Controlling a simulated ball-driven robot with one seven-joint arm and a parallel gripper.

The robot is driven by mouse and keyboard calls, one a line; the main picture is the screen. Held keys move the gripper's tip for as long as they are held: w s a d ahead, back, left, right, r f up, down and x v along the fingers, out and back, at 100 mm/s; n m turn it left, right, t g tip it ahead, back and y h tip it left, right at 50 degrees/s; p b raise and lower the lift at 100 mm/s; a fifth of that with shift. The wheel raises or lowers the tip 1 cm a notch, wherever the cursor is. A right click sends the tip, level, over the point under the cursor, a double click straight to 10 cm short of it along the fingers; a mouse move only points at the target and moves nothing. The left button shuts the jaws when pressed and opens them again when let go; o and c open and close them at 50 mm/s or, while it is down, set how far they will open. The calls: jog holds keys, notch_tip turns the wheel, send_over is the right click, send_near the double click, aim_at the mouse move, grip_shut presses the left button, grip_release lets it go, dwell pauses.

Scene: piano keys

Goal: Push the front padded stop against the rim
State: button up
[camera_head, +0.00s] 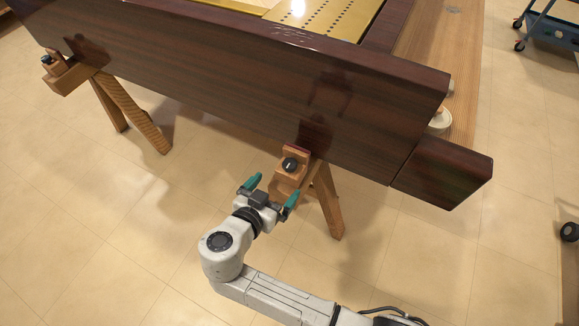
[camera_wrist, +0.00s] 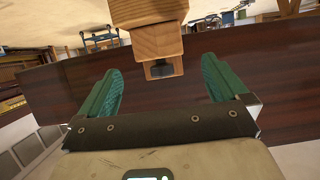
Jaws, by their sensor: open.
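The front padded stop (camera_head: 291,168) is a wooden block with a black knob and a thin reddish pad at its top, on a wooden trestle. It sits at the lower edge of the dark, glossy wooden rim (camera_head: 250,75). I cannot tell whether the pad touches the rim. In the wrist view the stop (camera_wrist: 154,42) hangs down from the top centre, its knob low between the fingers, with the rim (camera_wrist: 270,70) behind. My gripper (camera_head: 276,184) has teal fingers, is open and empty, and is just in front of the stop, its fingers apart on either side.
A second wooden stop (camera_head: 66,74) with a knob is on another trestle (camera_head: 135,115) at the left. A trestle leg (camera_head: 328,200) stands right of my gripper. A blue cart (camera_head: 550,28) is far right. The tiled floor in front is clear.

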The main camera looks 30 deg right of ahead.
aim_at(292, 169)
jog(key=x, duration=1)
jog(key=shift+d+f, duration=0.1)
jog(key=shift+s, duration=0.1)
